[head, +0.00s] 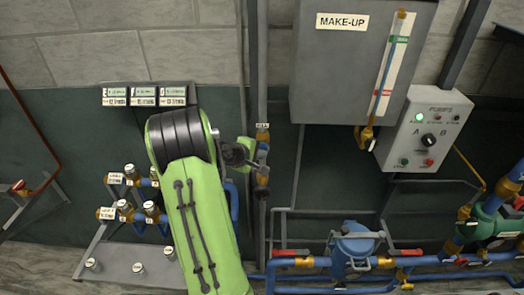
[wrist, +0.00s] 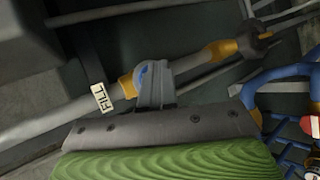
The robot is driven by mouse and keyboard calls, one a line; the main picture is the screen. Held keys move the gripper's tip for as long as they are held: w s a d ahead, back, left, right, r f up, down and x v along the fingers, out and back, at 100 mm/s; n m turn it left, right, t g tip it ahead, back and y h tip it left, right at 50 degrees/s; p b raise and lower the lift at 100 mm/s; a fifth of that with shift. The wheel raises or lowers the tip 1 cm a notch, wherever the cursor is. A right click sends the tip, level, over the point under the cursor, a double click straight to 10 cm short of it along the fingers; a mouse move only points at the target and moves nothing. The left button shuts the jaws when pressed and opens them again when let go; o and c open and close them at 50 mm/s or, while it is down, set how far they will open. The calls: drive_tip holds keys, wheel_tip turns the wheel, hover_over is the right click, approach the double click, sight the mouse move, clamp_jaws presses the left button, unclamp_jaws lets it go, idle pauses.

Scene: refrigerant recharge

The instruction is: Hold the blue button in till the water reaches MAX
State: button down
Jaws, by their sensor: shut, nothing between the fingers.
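The blue button (wrist: 145,69) shows in the wrist view on the valve body of a grey pipe, between brass fittings, beside a FILL label (wrist: 103,97). My gripper (wrist: 152,72) is shut, its fingertips over the button and partly covering it. They look to be at or against it; I cannot tell whether it is pressed in. In the head view my gripper (head: 260,158) is at the vertical pipe left of the MAKE-UP tank (head: 340,75). The tank's level gauge (head: 388,65) has a green mark high up and a red mark low down. The water level is too small to read.
A PUMPS control box (head: 424,130) is on the wall right of the tank. Blue pipes with red-handled valves run below it. Labelled valves (head: 128,210) are left of my arm. In the wrist view, blue pipes (wrist: 275,90) pass close at the right.

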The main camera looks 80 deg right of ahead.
drive_tip(key=shift+s+a+b, duration=0.2)
drive_tip(key=shift+a+b, duration=0.3)
drive_tip(key=shift+a, duration=0.45)
drive_tip(key=a+b, duration=0.1)
drive_tip(key=a, duration=0.1)
drive_tip(key=s+a+b, duration=0.1)
drive_tip(key=a, duration=0.2)
idle(0.5)
